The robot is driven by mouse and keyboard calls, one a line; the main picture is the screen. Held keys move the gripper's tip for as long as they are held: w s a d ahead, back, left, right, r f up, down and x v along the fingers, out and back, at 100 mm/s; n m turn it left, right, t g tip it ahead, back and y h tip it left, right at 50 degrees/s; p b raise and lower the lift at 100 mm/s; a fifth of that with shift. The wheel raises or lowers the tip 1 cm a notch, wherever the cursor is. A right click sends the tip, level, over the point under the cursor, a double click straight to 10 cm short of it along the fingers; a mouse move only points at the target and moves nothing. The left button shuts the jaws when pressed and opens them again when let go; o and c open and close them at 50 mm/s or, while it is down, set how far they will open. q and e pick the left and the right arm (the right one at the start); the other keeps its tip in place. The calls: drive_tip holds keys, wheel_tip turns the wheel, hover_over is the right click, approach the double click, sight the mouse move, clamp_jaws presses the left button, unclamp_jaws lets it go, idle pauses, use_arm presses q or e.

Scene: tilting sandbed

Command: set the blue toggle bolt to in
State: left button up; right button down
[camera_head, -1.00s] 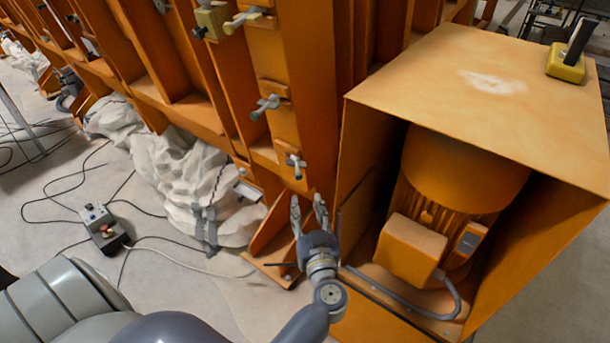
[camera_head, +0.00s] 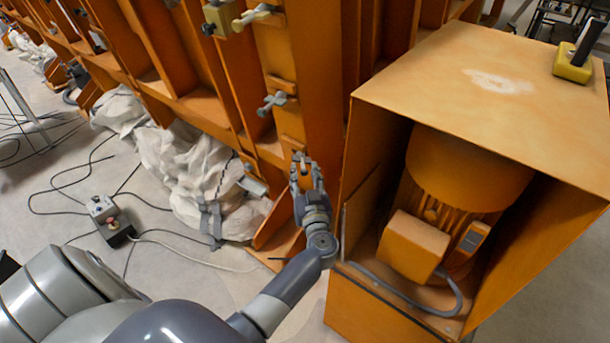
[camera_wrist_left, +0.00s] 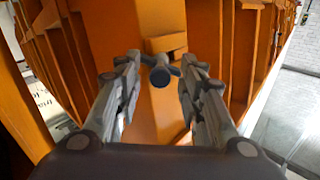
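My left gripper (camera_head: 304,172) is raised in front of the orange frame's lower post. In the left wrist view the same gripper (camera_wrist_left: 160,72) is open, its two fingers apart. A dark grey-blue toggle bolt (camera_wrist_left: 160,75) with a round end and short crossbar shows between the fingertips, below an orange block; I cannot tell whether the fingers touch it. In the head view my gripper covers the spot of the lowest bolt. A teal toggle bolt (camera_head: 271,103) sits higher on the post, and a cream one (camera_head: 256,15) above that. My right gripper is not in view.
An orange housing (camera_head: 460,60) with a motor (camera_head: 465,170) inside stands close to the right of my gripper. A yellow box (camera_head: 573,64) lies on top. White bagged cloth (camera_head: 190,165) and a control box (camera_head: 108,215) with cables are on the floor at left.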

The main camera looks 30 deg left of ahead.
use_arm(q)
clamp_jaws()
drive_tip(key=shift+s, duration=0.1)
drive_tip(key=s+a+m+t+h+p, duration=0.1)
drive_tip(key=s+a+m+t+h, duration=0.1)
drive_tip(key=a+m+t+h, duration=0.2)
drive_tip(key=a+m+h, duration=0.3)
drive_tip(key=a+h, duration=0.1)
drive_tip(key=shift+s+a+f+t, duration=0.2)
drive_tip(key=shift+s+t, duration=0.05)
drive_tip(key=shift+t, duration=0.15)
idle(0.4)
drive_tip(key=shift+r, duration=0.1)
